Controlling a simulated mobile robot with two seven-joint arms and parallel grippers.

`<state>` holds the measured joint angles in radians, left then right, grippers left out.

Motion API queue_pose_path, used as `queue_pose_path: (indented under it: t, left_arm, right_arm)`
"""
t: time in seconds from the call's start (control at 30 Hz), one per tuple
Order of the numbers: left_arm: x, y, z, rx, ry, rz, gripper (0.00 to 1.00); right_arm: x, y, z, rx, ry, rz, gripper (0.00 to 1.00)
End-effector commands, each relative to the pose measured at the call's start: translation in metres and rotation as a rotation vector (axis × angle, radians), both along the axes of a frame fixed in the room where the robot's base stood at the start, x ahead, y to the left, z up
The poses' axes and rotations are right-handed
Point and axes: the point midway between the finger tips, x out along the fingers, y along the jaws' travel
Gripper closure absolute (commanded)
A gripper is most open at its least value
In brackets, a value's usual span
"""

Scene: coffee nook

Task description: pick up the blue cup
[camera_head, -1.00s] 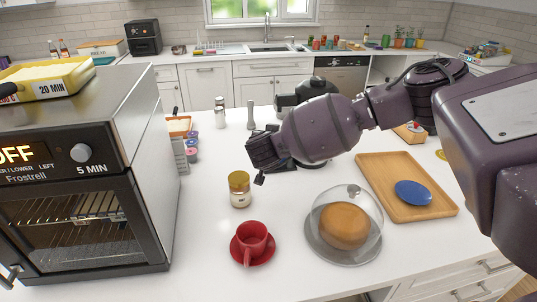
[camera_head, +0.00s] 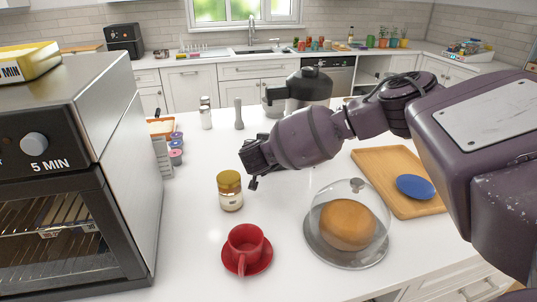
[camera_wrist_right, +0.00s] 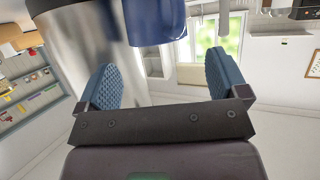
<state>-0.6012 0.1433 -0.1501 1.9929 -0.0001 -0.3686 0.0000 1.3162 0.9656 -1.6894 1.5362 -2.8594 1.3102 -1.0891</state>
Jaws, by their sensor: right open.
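A blue cup (camera_wrist_right: 155,22) shows in part at the top edge of the right wrist view, ahead of and between the spread fingers and apart from them. I cannot see it in the head view. My right gripper (camera_wrist_right: 161,62) is open and empty, with blue textured pads. In the head view, my right gripper (camera_head: 254,163) is held above the white counter, behind the jar, and its fingers are hard to make out. My left gripper is not in view.
A red cup (camera_head: 246,241) on its saucer, a gold-lidded jar (camera_head: 230,192) and a glass-domed bread (camera_head: 346,224) stand nearby. A wooden tray (camera_head: 375,163) with a blue disc (camera_head: 415,187) is right. An oven (camera_head: 128,165) stands left. A dark coffee machine (camera_head: 308,88) stands behind my arm.

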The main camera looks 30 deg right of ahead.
Motion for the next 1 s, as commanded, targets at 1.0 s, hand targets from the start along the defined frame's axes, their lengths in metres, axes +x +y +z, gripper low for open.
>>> queue_pose_path:
  t: [1.0]
  left_arm:
    - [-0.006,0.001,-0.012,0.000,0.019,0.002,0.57]
  right_arm:
    - [0.037,-0.032,-0.020,0.000,0.000,0.000,0.37]
